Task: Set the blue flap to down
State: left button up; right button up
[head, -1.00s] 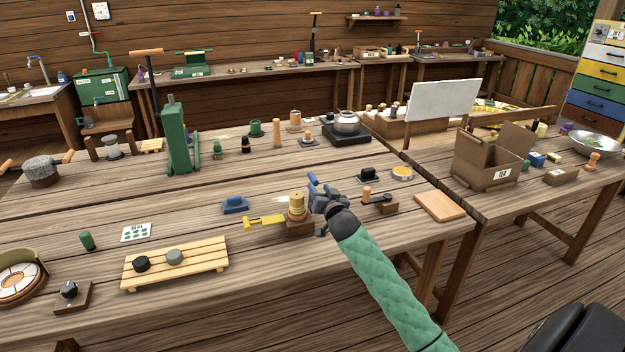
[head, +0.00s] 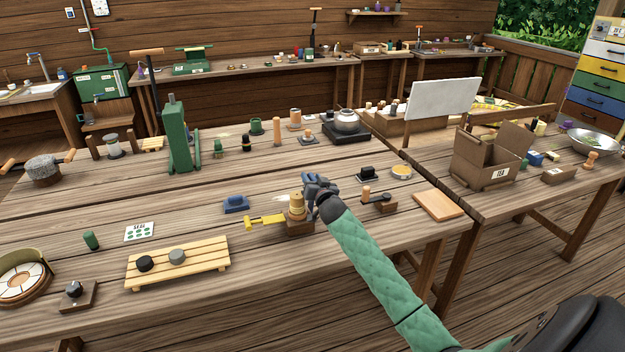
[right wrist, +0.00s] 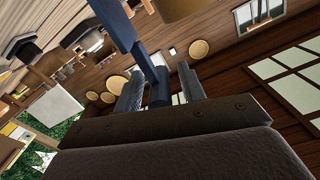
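A brass-coloured stacked cylinder (head: 297,205) stands on a small wooden block (head: 299,227) on the near table. A yellow flap (head: 264,221) sticks out to its left. My right gripper (head: 313,186) is at the right side of the cylinder and mostly covers the blue flap in the head view. In the right wrist view the blue flap (right wrist: 113,22) runs from the top down to a blue stem (right wrist: 157,82). The stem lies between the two fingers of my right gripper (right wrist: 160,88), which look apart, with a gap on the right side. My left gripper is out of view.
A wooden block with a peg (head: 379,202) and a black-handled stamp (head: 370,175) stand right of the gripper. A blue-handled item (head: 236,204) and a slatted yellow rack (head: 190,265) lie to the left. The table front before the block is clear.

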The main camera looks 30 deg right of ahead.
grip_shut()
jog(key=shift+d, duration=0.1)
